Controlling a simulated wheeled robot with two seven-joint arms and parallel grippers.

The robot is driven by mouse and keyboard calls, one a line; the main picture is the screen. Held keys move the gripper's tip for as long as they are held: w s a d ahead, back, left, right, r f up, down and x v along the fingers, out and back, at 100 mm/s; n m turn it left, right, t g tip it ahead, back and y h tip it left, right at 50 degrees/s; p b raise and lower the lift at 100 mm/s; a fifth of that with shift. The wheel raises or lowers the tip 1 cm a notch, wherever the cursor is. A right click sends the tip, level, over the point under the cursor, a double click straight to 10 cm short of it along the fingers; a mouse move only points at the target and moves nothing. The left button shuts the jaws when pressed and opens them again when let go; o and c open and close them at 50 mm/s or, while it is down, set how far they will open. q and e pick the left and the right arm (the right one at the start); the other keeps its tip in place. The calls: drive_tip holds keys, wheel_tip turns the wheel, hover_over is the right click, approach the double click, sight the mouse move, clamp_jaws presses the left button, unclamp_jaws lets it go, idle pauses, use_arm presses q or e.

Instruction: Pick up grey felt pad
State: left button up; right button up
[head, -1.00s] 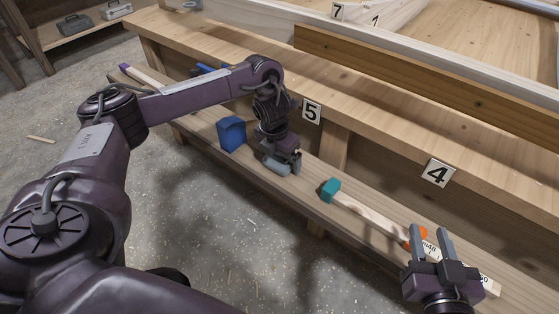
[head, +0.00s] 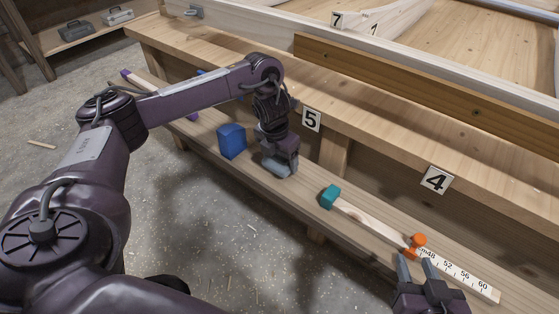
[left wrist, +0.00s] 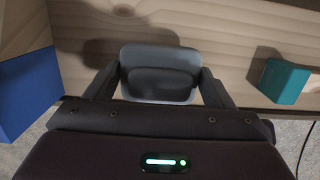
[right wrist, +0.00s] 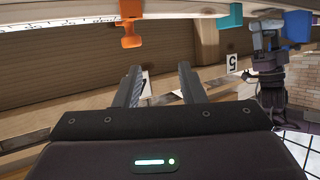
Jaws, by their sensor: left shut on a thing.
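The grey felt pad (left wrist: 160,73) is a rounded grey block between the two fingers of my left gripper (left wrist: 158,84) in the left wrist view. The fingers touch its two sides, and the gripper is shut on it. In the head view my left gripper (head: 281,168) is low over the lower shelf, and the pad is mostly hidden there, so I cannot tell whether it rests on the wood. My right gripper (head: 417,270) is at the bottom right of the head view. Its fingers stand apart and empty in the right wrist view (right wrist: 160,85).
On the lower shelf (head: 310,180) a blue block (head: 232,141) stands left of my left gripper. A teal block (head: 330,196) lies to its right, by a measuring stick (head: 455,268) with an orange clamp (head: 416,243). The bench (head: 380,150) rises behind.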

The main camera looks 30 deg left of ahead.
use_arm(q)
wheel_tip(320, 180, up, 4)
drive_tip(key=shift+f+p, duration=0.2)
drive_tip(key=shift+p, duration=0.8)
use_arm(e)
drive_tip(key=s+d+f+g+h, duration=0.2)
drive_tip(key=s+f+g+h, duration=0.1)
drive_tip(key=s+f+g, duration=0.55)
drive_tip(key=s+d+m+g+h+p, duration=0.1)
drive_tip(key=s+d+g+h+p, duration=0.2)
drive_tip(key=d+p, duration=0.45)
use_arm(q)
wheel_tip(320, 180, up, 14)
drive_tip(key=p, duration=0.1)
use_arm(e)
wheel_tip(320, 180, down, 8)
drive_tip(key=d, duration=0.1)
drive_tip(key=shift+s+d+m, duration=0.15)
drive_tip(key=shift+s+m, duration=0.05)
drive_tip(key=shift+m, duration=0.1)
